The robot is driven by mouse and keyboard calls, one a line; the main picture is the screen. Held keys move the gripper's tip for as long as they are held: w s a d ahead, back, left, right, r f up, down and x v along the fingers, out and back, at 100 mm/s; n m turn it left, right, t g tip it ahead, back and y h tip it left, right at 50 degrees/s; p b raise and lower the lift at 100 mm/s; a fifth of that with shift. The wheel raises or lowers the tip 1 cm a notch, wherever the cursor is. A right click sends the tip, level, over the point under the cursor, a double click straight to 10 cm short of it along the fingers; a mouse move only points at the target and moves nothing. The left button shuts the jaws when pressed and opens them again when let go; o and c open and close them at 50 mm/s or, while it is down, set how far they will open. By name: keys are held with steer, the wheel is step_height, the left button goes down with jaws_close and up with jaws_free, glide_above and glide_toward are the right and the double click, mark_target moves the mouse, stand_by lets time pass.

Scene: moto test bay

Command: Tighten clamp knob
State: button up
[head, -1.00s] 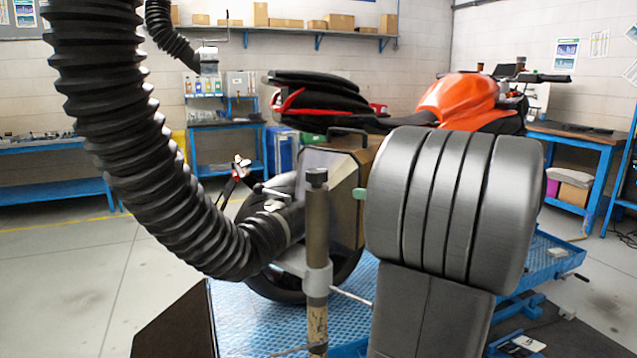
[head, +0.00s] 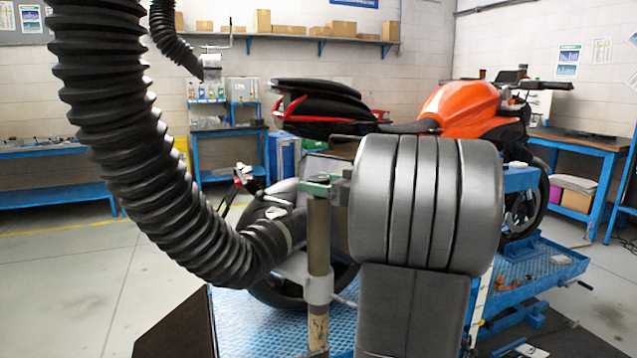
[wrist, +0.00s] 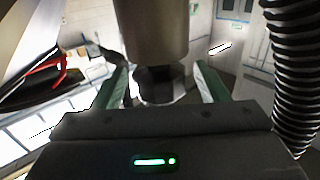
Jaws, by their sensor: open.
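The dark clamp knob (wrist: 160,84) sits on the end of a grey metal post (wrist: 152,30) in the wrist view. The head view shows the upright post (head: 318,235), its top largely hidden by green finger pads. My gripper (head: 325,183) is at the post top, reaching in from the right. In the wrist view, my open gripper (wrist: 161,78) has one green finger on each side of the knob. Gaps seem to remain on both sides; I cannot tell whether either finger touches it.
A thick black corrugated hose (head: 150,170) curves down left of the post to its lower end near the motorcycle's rear wheel. The orange motorcycle (head: 460,105) stands on a blue lift (head: 540,265) behind my arm. Open floor lies at the left.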

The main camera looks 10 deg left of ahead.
steer(key=shift+a, duration=0.25)
steer(key=c, duration=1)
steer(key=shift+o, duration=0.2)
